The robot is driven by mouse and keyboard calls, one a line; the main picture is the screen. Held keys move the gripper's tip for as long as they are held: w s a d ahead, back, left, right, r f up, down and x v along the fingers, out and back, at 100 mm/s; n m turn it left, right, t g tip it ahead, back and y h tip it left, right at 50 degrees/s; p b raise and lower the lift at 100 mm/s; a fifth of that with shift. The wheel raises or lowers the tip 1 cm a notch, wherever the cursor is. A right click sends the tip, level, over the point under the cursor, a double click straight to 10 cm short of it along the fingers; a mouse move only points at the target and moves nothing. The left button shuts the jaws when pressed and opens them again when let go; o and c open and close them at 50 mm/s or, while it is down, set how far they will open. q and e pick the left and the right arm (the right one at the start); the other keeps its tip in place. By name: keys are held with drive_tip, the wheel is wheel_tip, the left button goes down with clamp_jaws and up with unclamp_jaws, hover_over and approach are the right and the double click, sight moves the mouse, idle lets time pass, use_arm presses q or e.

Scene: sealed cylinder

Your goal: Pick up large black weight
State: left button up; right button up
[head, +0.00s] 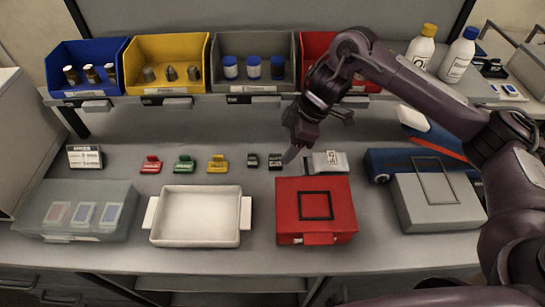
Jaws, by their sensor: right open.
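Two small black blocks stand on the bench behind the red case. The larger black weight (275,161) is the right one of the two, and the smaller black block (253,160) is just to its left. My right gripper (298,156) reaches in from the right and hangs just right of the larger black weight, pointing down. It is open and holds nothing that I can see. A light fingertip is close to the weight's right side; I cannot tell whether they touch. My left gripper is out of view.
A red case (289,225) and a white tray (195,216) stand in front. Red (151,165), green (184,164) and yellow (217,164) pieces are in line to the left. A grey-white box (327,162) is close right of the gripper. Bins line the shelf above.

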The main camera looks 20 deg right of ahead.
sight(275, 161)
drive_tip(key=shift+s+x, duration=0.2)
drive_tip(key=shift+x, duration=0.8)
drive_tip(key=x, duration=0.3)
drive_tip(key=shift+w+f, duration=0.3)
drive_tip(key=shift+w, duration=0.05)
drive_tip(key=shift+a+f, duration=0.15)
drive_tip(key=shift+f, duration=0.2)
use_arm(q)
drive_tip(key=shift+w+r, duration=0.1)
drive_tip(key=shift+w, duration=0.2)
use_arm(e)
drive_tip(key=c, duration=1.2)
